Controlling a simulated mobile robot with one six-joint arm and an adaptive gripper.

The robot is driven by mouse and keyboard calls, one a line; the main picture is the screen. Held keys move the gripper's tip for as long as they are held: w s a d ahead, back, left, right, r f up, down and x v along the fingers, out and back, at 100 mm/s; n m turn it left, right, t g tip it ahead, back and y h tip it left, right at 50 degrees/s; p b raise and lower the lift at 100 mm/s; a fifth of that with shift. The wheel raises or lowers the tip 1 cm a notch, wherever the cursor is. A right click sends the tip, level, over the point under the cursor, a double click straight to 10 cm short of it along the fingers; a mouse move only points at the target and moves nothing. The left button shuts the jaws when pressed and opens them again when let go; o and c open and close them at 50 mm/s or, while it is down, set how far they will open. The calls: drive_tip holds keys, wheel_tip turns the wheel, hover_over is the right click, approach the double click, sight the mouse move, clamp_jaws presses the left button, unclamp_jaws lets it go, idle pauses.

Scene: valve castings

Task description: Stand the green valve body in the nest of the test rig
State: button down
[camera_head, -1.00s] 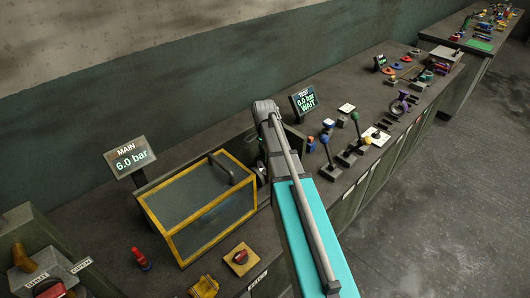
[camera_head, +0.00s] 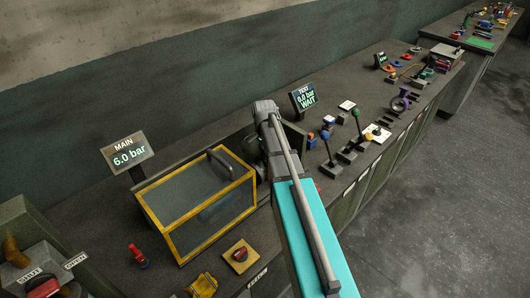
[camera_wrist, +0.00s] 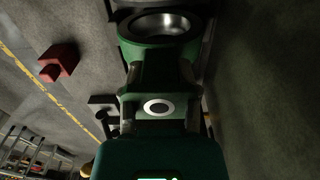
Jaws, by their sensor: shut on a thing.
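In the wrist view the green valve body (camera_wrist: 158,75) fills the middle, with a round metal-lined bore (camera_wrist: 165,27) at its top end and a pale ring with a dark centre on its near face. My gripper (camera_wrist: 160,112) is shut on it, with a finger on each side. In the head view my own arm hides the gripper and the valve body. The TEST screen (camera_head: 307,97) reads 0.0 bar, WAIT. The nest of the test rig cannot be made out in either view.
A yellow-framed clear box (camera_head: 200,200) stands left of my arm, below the MAIN screen (camera_head: 128,153) at 6.0 bar. Levers (camera_head: 327,150) stand to the right on the bench. A red block (camera_wrist: 58,62) shows left in the wrist view.

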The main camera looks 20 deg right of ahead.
drive_tip(key=shift+f, duration=0.2)
drive_tip(key=shift+c, duration=1.4)
unclamp_jaws()
drive_tip(key=shift+r, duration=0.1)
wheel_tip(320, 180, up, 10)
drive_tip(key=p, duration=0.9)
drive_tip(key=shift+s+f, duration=0.1)
drive_tip(key=shift+f, duration=0.1)
